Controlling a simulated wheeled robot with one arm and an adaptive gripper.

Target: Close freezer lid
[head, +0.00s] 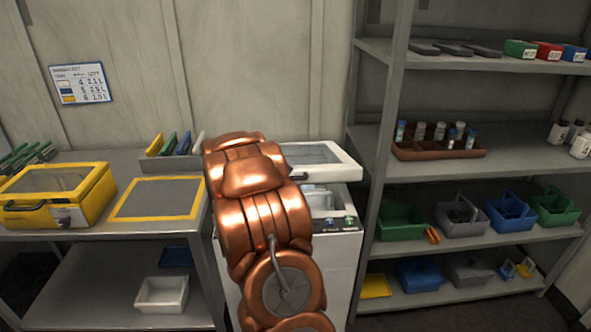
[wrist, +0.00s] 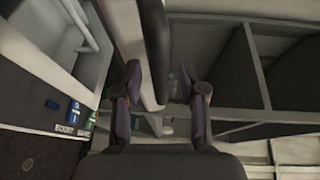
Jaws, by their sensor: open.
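The white chest freezer (head: 335,255) stands at the middle, partly hidden by my copper arm. Its lid (head: 325,174), pale with a grey window, is raised, and the opening with its contents shows below it. In the wrist view the freezer's front panel (wrist: 55,112) is at the left. A pale and dark upright strip, apparently the lid's edge (wrist: 129,45), runs down to between the fingers of my gripper (wrist: 160,100). The gripper is open; I cannot tell whether it touches the lid. In the head view my arm hides the gripper.
A steel bench (head: 110,235) with a yellow case (head: 60,195) and a yellow-edged mat (head: 158,198) is on the left. A grey shelf unit (head: 385,110) with bins and a brown vial tray (head: 440,152) stands close on the freezer's right.

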